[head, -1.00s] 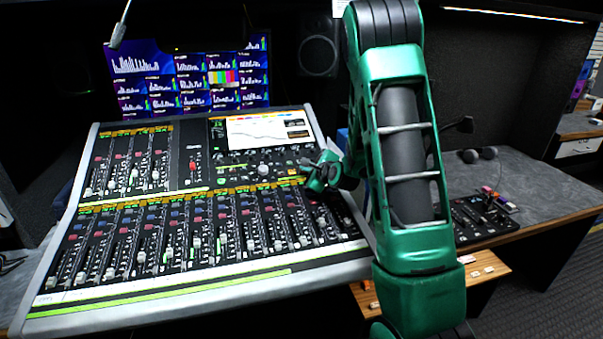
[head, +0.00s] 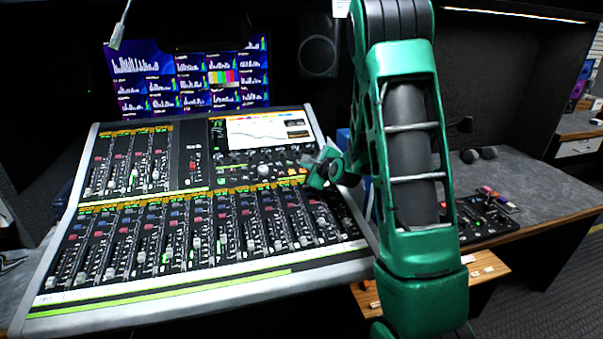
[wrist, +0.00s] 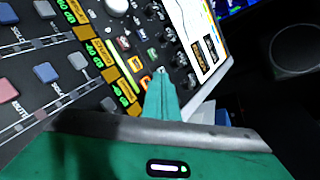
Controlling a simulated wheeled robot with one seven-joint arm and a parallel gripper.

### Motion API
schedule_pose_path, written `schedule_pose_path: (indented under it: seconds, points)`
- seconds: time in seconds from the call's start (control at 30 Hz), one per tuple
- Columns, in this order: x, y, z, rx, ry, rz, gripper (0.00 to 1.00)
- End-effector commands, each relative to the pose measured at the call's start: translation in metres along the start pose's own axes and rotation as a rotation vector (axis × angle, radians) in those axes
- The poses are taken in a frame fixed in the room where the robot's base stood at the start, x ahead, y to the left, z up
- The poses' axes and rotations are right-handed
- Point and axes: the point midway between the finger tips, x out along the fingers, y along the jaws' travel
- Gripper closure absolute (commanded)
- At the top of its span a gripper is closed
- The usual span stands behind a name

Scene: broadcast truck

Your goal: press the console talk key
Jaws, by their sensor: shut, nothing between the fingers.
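The mixing console (head: 215,280) stands tilted, with rows of faders and coloured keys. My gripper (head: 307,163) is over the right part of its upper panel, beside the small keys and knobs. In the wrist view my gripper's green fingers (wrist: 160,73) are together and empty, with the tips over a row of small keys. A lit orange key (wrist: 134,63) lies just left of the tips; I cannot read its label or tell whether it is the talk key. Whether the tips touch the panel is unclear, and the fingers hide what is directly beneath them.
The console's built-in screen (head: 268,130) is just beyond the gripper. A monitor wall (head: 190,78) and a dark speaker (head: 318,56) stand behind. To the right, a desk (head: 535,188) carries a small black control panel (head: 482,216). My arm hides part of the console's right side.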

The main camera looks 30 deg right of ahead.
Motion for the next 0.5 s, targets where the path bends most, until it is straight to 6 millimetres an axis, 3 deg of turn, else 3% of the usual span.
schedule_pose_path:
  seconds: [0.5]
  points:
    - [-0.021,-0.015,0.015,0.001,-0.001,-0.001,1.0]
